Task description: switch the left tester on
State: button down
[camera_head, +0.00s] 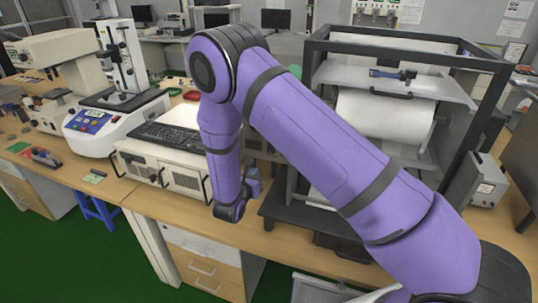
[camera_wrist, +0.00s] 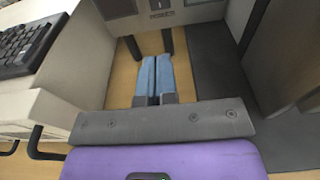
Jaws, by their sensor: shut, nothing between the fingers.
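My gripper (camera_wrist: 156,72) is shut and empty, its two blue-grey fingers side by side in the wrist view. It is low over the wooden bench, in the gap between a white box with a keyboard and a dark base plate. Ahead of the fingertips stands a grey unit (camera_wrist: 135,17) with a small dark fitting and a label on its front; the fingers look apart from it. The frames do not settle which machine is the left tester. In the head view the grey unit (camera_head: 257,150) is partly hidden by my purple arm, and my fingertips are not clearly visible.
The white box (camera_head: 145,165) with dark handles carries a black keyboard (camera_head: 165,137) just left of my gripper. A black-framed machine (camera_head: 312,75) with a white roll stands right. A white instrument (camera_head: 95,133) with a blue panel stands left. Free bench room here is narrow.

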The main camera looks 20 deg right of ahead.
aim_at(270, 152)
jog(key=x, duration=1.4)
